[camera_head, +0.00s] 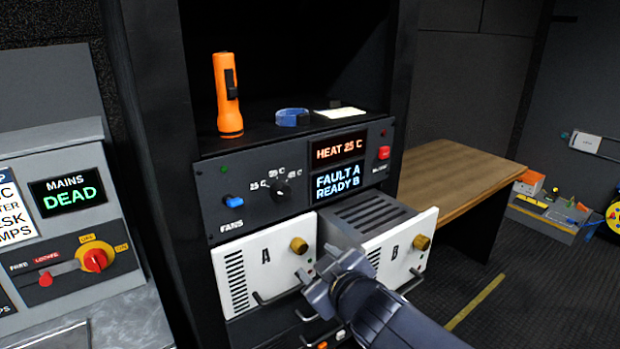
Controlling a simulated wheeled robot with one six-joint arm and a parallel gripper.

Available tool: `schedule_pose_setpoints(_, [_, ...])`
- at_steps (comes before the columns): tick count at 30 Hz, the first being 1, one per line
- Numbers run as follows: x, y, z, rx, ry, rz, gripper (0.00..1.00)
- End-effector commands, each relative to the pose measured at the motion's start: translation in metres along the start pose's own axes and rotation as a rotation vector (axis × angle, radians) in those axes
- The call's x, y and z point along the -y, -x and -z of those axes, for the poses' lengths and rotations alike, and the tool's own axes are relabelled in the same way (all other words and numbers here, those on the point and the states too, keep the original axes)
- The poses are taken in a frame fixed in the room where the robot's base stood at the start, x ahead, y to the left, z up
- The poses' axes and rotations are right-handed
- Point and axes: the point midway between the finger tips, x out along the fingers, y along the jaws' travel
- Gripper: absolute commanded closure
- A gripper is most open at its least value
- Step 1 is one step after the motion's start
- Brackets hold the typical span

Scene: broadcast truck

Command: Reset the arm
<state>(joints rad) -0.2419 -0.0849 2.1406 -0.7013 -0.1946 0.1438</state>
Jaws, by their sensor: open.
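My gripper (322,283) is in front of the rack, at the lower middle of the head view, with my arm reaching in from the bottom right. Its jaws are open and nothing shows between them. It overlaps the edge between white module A (236,268) and white module B (394,262); I cannot tell whether it touches either. Module B is slid partly out, with its grey slotted top showing. Module A sits farther in. Each module has a brass knob, and part of B's front is hidden behind my gripper.
The control panel (216,192) above reads "FAULT A READY B". A mains cabinet (70,225) reading "DEAD" stands left; a wooden table (455,175) stands right.

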Motion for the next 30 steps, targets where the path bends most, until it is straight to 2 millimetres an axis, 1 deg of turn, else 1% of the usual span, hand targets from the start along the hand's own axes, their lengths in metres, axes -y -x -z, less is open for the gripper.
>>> schedule_pose_setpoints(1, [0.003,-0.011,-0.004,0.001,0.000,0.002,0.49])
schedule_pose_setpoints(9, [0.003,-0.055,-0.004,0.001,0.001,0.002,0.49])
schedule_pose_setpoints(15, [0.002,-0.083,-0.003,0.001,-0.001,0.001,0.49])
schedule_pose_setpoints(17, [0.002,-0.090,-0.002,0.001,-0.001,0.001,0.49])
schedule_pose_setpoints(19, [-0.001,-0.088,0.002,0.002,-0.010,0.005,0.49])
schedule_pose_setpoints(30, [0.000,-0.089,0.000,0.001,-0.028,0.012,0.49])
